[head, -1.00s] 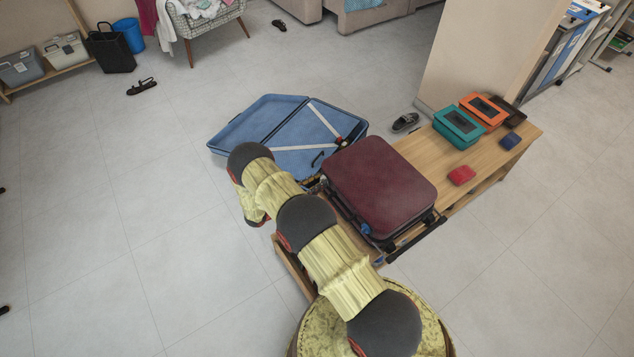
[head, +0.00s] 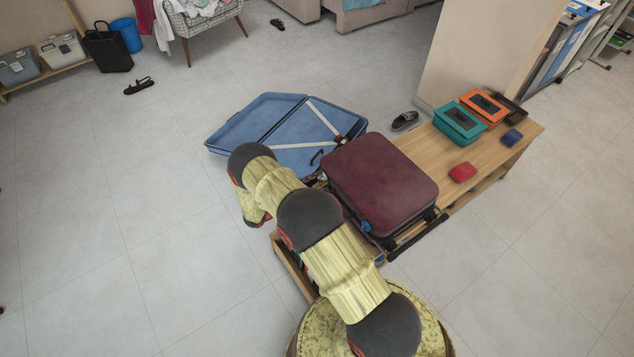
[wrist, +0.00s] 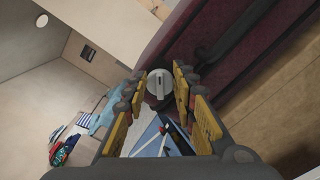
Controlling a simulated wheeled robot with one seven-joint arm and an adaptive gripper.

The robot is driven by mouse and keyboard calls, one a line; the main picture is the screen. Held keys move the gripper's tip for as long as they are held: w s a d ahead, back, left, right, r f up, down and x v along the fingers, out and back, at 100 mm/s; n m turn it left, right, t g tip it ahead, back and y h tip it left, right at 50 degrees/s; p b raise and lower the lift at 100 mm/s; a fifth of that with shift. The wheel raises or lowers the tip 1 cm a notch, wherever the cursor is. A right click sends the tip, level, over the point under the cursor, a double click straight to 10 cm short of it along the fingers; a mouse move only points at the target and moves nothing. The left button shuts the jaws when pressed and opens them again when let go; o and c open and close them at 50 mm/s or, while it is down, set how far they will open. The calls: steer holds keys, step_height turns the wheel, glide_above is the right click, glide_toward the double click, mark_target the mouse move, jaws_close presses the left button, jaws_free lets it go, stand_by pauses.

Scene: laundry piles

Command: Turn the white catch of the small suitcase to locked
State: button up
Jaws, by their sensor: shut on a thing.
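The small suitcase is maroon (head: 380,183) and lies closed on the wooden bench in the head view. Its dark maroon side (wrist: 205,35) fills the upper right of the wrist view. The white catch (wrist: 157,85) is a round, pale knob with a short dark mark, at the suitcase's side. My gripper (wrist: 161,90) has its two yellow-and-dark fingers on either side of the catch, shut on it. In the head view my arm hides the gripper and the catch. The wrist view does not tell whether the catch is locked.
The bench (head: 425,150) also carries a teal box (head: 457,123), an orange box (head: 484,107), a red case (head: 462,172) and a blue case (head: 512,138). An open blue suitcase (head: 240,122) lies behind, on the floor.

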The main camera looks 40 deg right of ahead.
steer(key=m, duration=0.5)
steer(key=shift+f+b, duration=0.2)
steer(key=shift+b, duration=0.15)
jaws_close()
steer(key=shift+s+f+m, duration=0.15)
steer(key=shift+m, duration=1.25)
steer(key=o, duration=1.1)
jaws_free()
steer(key=shift+d+f, duration=0.1)
steer(key=shift+o, duration=0.2)
steer(key=a, duration=1.2)
steer(key=shift+w, duration=0.35)
